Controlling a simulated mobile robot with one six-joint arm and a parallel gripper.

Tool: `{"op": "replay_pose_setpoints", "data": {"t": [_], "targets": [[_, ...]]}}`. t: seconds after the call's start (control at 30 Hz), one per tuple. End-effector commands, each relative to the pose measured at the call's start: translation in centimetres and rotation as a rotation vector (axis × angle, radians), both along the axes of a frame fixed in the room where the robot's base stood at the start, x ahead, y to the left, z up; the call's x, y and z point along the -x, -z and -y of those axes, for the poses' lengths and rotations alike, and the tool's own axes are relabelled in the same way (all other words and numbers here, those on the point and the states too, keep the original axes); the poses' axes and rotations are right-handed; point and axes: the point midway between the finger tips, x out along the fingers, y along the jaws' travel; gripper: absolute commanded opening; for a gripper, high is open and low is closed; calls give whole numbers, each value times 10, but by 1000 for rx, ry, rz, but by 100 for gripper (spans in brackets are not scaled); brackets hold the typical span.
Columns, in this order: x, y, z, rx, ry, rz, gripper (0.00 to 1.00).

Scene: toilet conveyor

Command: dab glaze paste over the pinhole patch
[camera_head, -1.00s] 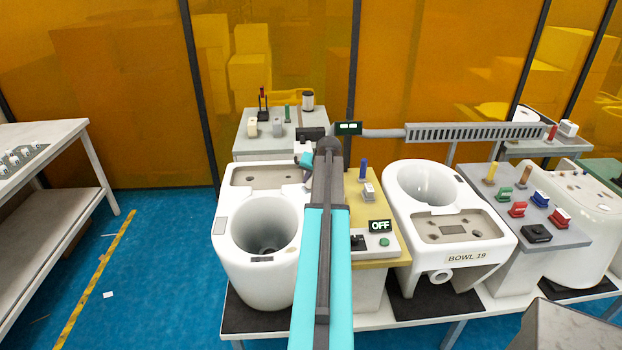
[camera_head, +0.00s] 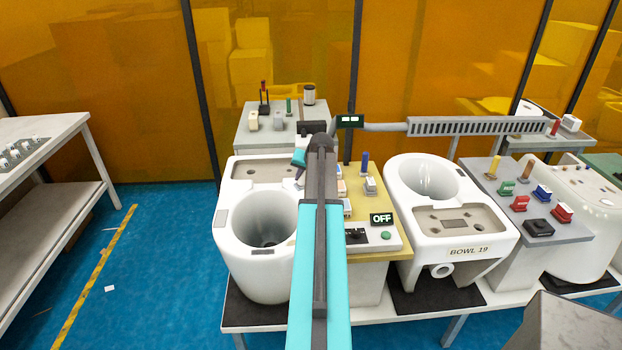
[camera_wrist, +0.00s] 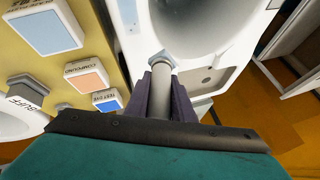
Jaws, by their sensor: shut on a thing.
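My gripper (camera_wrist: 160,97) is shut on a grey rod-shaped tool (camera_wrist: 161,82) with a wider pale tip. In the wrist view the tip lies over the rim of a white toilet bowl (camera_wrist: 222,73); I cannot tell whether it touches. In the head view this bowl (camera_head: 232,262) stands at the left end of the bench, and my arm hides most of the gripper.
A yellow-topped stand (camera_head: 385,200) beside the bowl carries an OFF display (camera_head: 381,219) and labelled pads, including an orange one (camera_wrist: 86,76) and a blue one (camera_wrist: 107,101). BOWL 19 (camera_head: 467,249) stands to its right. A back table (camera_head: 243,142) holds small items.

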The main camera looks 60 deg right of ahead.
Motion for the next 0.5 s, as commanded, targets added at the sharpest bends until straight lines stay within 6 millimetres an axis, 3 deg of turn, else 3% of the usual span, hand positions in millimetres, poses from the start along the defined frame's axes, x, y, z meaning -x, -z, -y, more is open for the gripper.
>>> {"op": "replay_pose_setpoints", "data": {"t": [0.5], "targets": [[-118,-25,-151,-4,-305,0,0]]}}
